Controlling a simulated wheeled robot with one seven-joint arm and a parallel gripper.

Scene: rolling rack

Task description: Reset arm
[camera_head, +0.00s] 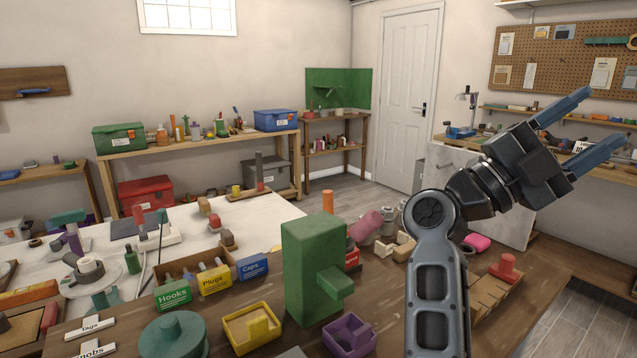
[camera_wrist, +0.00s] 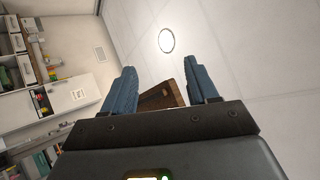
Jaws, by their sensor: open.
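My gripper (camera_head: 577,130) is raised at the right of the head view, above the brown workbench, and points up and to the right. Its two blue fingers are spread apart with nothing between them. In the wrist view the gripper (camera_wrist: 163,88) is also open and empty. That view is tilted and shows the ceiling with a round light behind the fingers. A brown wooden thing shows beyond the gap between the fingers, and I cannot tell what it is. My arm hides part of the bench.
The brown bench (camera_head: 400,335) is crowded: a tall green block-shaped fixture (camera_head: 312,265), a yellow tray (camera_head: 232,335), a purple tray (camera_head: 330,345) and labelled Hooks (camera_head: 172,296), Plugs (camera_head: 214,280) and Caps (camera_head: 253,267) bins. A pegboard (camera_head: 560,62) hangs behind my gripper. The air around the fingers looks clear.

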